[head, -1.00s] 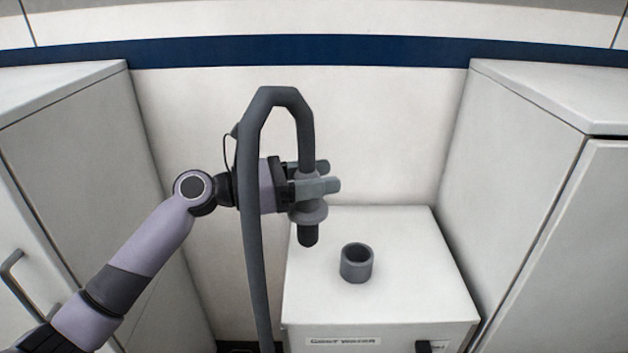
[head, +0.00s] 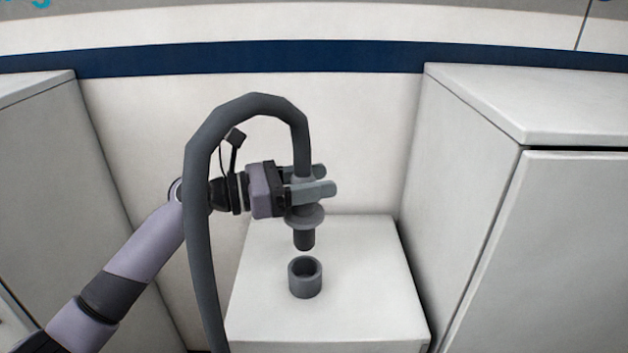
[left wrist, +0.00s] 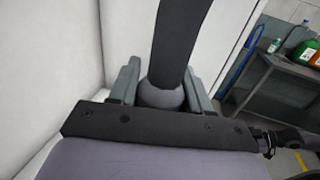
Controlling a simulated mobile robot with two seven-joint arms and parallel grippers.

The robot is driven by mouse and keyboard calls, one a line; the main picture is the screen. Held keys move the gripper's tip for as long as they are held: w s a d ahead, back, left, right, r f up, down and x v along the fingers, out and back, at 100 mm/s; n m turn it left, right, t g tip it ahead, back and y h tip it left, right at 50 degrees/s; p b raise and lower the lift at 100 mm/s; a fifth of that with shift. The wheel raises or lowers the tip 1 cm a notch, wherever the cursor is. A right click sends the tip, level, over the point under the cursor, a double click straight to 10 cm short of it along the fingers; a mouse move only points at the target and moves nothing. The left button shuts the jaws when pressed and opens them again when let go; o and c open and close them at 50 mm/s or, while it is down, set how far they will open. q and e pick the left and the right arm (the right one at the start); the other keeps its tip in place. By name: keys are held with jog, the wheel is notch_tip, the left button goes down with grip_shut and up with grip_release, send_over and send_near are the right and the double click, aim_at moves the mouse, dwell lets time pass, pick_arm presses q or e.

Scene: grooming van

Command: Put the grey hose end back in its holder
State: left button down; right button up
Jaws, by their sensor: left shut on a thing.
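The grey hose end (head: 304,216) has a round flange and a dark tip pointing down. My left gripper (head: 318,181) is shut on it above the flange. The hose end hangs upright, with its tip above the holder and apart from it. The holder (head: 305,278) is a short grey open cup on the white box. In the left wrist view, the hose (left wrist: 180,45) rises from the grip between the two fingers, and the tip is hidden. My right gripper is not in view.
The grey hose (head: 200,220) loops up over my left wrist and down in front of it. The white box top (head: 365,265) is otherwise clear. White cabinets stand at left (head: 50,170) and right (head: 480,200). A cart (left wrist: 285,85) with bottles shows in the wrist view.

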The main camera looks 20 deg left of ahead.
aim_at(319, 208)
pick_arm(q)
jog(key=shift+f+b, duration=1.8)
jog(key=shift+f, duration=0.15)
jog(key=shift+f+b, duration=0.45)
jog(key=shift+b, duration=0.15)
jog(key=shift+r+p, duration=0.1)
jog(key=shift+p, duration=0.2)
jog(key=shift+f+p, duration=0.25)
jog(key=shift+p, duration=0.25)
jog(key=shift+f, duration=0.25)
